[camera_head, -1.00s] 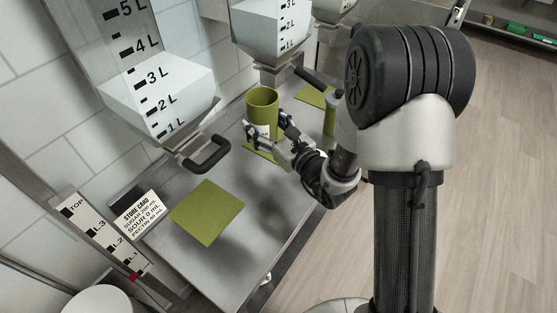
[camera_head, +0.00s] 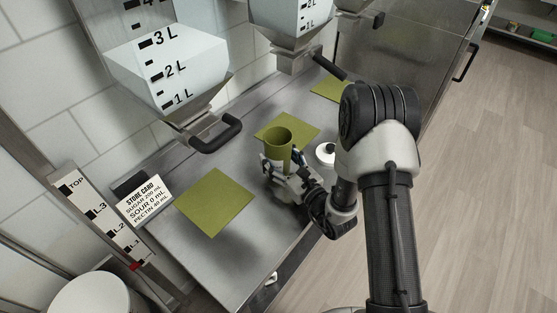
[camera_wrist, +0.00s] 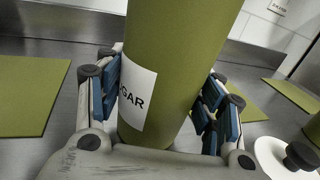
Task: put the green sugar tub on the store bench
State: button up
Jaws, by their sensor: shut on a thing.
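The green sugar tub (camera_head: 278,142) is an upright, open-topped cylinder. In the wrist view the tub (camera_wrist: 180,60) fills the middle, with a white label ending in "GAR" facing my camera. My gripper (camera_head: 281,172) is shut on it, with blue-padded fingers on both sides; the fingers also show in the wrist view (camera_wrist: 160,105). The tub is over the steel bench (camera_head: 190,257), in front of the middle green mat (camera_head: 297,122). I cannot tell how far its base is above the steel. I cannot identify the store bench for certain.
Another green mat (camera_head: 215,202) lies bare at the left, by the store card (camera_head: 145,203). Hoppers with handles (camera_head: 218,135) hang over the bench's back. A white lid with a dark knob (camera_head: 325,153) is right of the tub. A distant shelf (camera_head: 520,38) holds a green item.

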jog(key=shift+f, duration=0.15)
jog(key=o, duration=1.6)
jog(key=shift+o, duration=0.2)
